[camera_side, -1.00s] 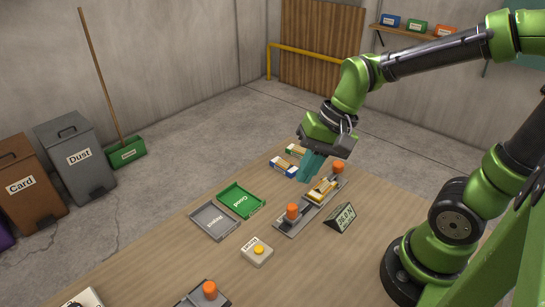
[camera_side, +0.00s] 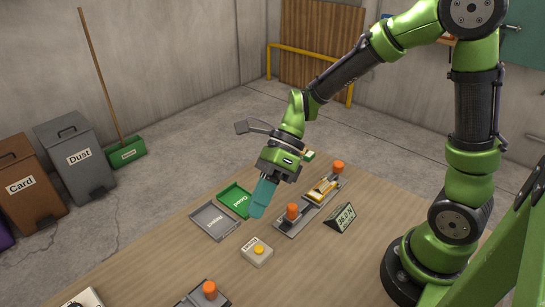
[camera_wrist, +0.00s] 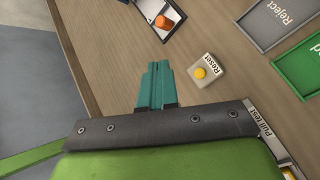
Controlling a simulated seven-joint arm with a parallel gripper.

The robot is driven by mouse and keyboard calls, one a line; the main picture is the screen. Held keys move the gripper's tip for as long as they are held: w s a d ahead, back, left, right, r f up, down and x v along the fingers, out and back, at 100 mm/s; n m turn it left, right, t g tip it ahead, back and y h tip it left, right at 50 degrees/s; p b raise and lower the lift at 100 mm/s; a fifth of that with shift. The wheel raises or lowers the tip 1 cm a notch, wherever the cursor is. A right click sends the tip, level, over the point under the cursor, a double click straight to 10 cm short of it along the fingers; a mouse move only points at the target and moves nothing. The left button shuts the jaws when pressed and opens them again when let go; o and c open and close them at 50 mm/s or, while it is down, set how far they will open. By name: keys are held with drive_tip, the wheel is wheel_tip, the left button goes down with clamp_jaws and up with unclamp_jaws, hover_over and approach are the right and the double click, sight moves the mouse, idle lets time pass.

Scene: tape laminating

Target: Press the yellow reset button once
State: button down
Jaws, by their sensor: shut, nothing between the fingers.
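The yellow reset button (camera_side: 258,250) sits on a small pale box labelled Reset (camera_side: 256,260) on the wooden table, in front of the grey Reject tray. The button also shows in the wrist view (camera_wrist: 200,73), to the right of my fingertips. My gripper (camera_side: 257,212) has teal fingers, shut and empty, pointing down. It is in the air above the table, behind and above the button in the side view, and does not touch it.
A grey Reject tray (camera_side: 200,213) and a green Good tray (camera_side: 224,188) lie left of my gripper. A grey fixture with orange knobs (camera_side: 290,226) and a force display (camera_side: 341,217) stand to the right. Another orange-knobbed fixture (camera_side: 196,297) is at the front.

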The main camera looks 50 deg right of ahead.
sight(261, 245)
drive_tip(key=shift+f, duration=0.1)
drive_tip(key=shift+f, duration=4.35)
drive_tip(key=shift+f, duration=0.4)
drive_tip(key=shift+f, duration=0.45)
drive_tip(key=shift+r, duration=0.9)
